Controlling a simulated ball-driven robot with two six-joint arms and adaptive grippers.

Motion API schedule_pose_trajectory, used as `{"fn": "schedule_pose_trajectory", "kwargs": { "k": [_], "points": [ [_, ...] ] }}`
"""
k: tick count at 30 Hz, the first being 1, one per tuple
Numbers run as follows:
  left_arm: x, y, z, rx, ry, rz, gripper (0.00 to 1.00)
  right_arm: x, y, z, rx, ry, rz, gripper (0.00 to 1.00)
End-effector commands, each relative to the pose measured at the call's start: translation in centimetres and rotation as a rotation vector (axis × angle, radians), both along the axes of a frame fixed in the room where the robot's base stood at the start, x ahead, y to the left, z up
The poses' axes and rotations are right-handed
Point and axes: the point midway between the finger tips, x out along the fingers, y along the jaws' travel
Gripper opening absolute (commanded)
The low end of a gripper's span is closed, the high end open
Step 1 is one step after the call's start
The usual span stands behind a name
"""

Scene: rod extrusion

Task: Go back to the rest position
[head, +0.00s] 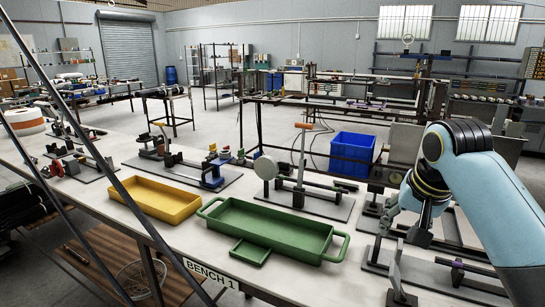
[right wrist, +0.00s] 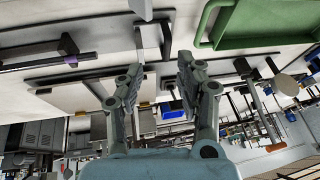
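My right gripper (head: 396,212) is at the right of the head view, with its blue arm coming in from the right edge. It is above the right part of the white bench (head: 350,278). In the right wrist view my right gripper (right wrist: 158,74) has its two fingers spread apart, with nothing seen between them. The rods and stands seen past the fingers appear to be beyond them, but the exact gap is hard to tell. My left gripper does not show in either view.
A green tray (head: 322,248) with handles stands left of my right gripper, and a yellow tray (head: 142,196) is further left. Several rod fixtures on dark plates line the bench, some close below the gripper. A blue bin (head: 352,152) stands behind the bench.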

Motion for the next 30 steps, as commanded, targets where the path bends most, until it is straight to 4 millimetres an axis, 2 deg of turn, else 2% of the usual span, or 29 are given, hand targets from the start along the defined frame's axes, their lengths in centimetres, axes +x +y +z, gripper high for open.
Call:
{"fn": "schedule_pose_trajectory", "kwargs": {
  "k": [1, 3, 6, 9, 12, 18, 24, 25, 30],
  "points": [
    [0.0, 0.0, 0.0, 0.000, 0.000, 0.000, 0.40, -2.8, 0.1, -1.8, -0.021, 0.020, 0.039, 0.36],
    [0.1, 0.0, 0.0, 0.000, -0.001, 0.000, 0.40, -7.0, 0.3, -3.7, -0.060, 0.038, 0.113, 0.36],
    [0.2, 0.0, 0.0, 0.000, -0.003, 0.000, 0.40, -12.7, 0.5, -5.3, -0.111, 0.062, 0.216, 0.36],
    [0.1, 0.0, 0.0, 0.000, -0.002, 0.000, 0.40, -17.0, 0.8, -5.9, -0.146, 0.080, 0.294, 0.36],
    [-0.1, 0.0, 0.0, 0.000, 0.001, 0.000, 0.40, -20.3, 1.0, -6.0, -0.170, 0.094, 0.356, 0.36],
    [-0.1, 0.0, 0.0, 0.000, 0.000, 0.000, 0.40, -25.8, 1.3, -5.5, -0.209, 0.118, 0.457, 0.36],
    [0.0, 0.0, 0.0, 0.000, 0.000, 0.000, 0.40, -30.4, 1.6, -4.4, -0.239, 0.139, 0.547, 0.36],
    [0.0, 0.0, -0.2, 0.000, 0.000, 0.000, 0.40, -30.5, 1.6, -4.9, -0.241, 0.143, 0.553, 0.36],
    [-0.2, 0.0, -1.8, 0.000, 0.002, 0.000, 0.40, -29.3, 1.2, -10.6, -0.234, 0.159, 0.546, 0.36]
  ]
}}
